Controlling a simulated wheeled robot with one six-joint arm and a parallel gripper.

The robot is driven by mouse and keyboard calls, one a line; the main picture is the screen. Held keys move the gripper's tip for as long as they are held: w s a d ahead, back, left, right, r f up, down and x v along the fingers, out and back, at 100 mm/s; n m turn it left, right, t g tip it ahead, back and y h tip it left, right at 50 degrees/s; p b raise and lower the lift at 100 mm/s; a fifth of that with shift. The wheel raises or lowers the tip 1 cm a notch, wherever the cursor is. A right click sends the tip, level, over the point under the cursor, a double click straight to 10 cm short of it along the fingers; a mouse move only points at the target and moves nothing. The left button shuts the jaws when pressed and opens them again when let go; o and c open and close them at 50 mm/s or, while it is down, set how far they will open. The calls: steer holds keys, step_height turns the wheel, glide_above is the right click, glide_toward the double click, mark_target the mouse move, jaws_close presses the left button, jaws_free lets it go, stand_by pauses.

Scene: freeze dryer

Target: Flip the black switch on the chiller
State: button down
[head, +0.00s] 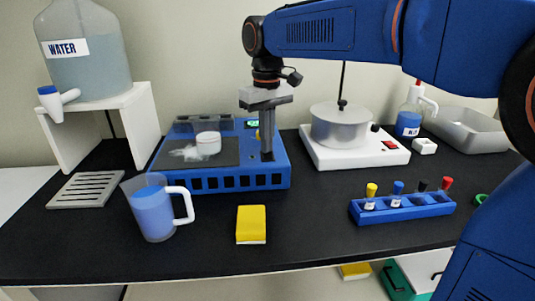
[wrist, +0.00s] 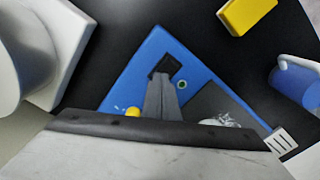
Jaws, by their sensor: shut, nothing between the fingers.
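The blue unit, which looks like the chiller (head: 235,181), stands on the black bench, with a dark plate, a small lit display (head: 252,124) and a row of dark slots along its front. In the wrist view its blue top (wrist: 140,72) bears a black square part (wrist: 168,60) that looks like the switch; its position cannot be told. My gripper (head: 267,157) is shut and empty, pointing down over the chiller's right part. In the wrist view its fingertips (wrist: 163,78) lie at the black part's edge and partly hide it; contact cannot be told.
A white cup (head: 208,143) sits on the chiller's plate. A metal pot (head: 340,128) on a white base stands close right. A blue jug (head: 152,210), yellow sponge (head: 251,225) and blue vial rack (head: 405,208) stand in front. The bench between sponge and rack is clear.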

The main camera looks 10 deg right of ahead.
step_height(320, 180, up, 7)
stand_by(1.0)
steer(key=shift+f, duration=0.1)
steer(key=shift+s, duration=0.1)
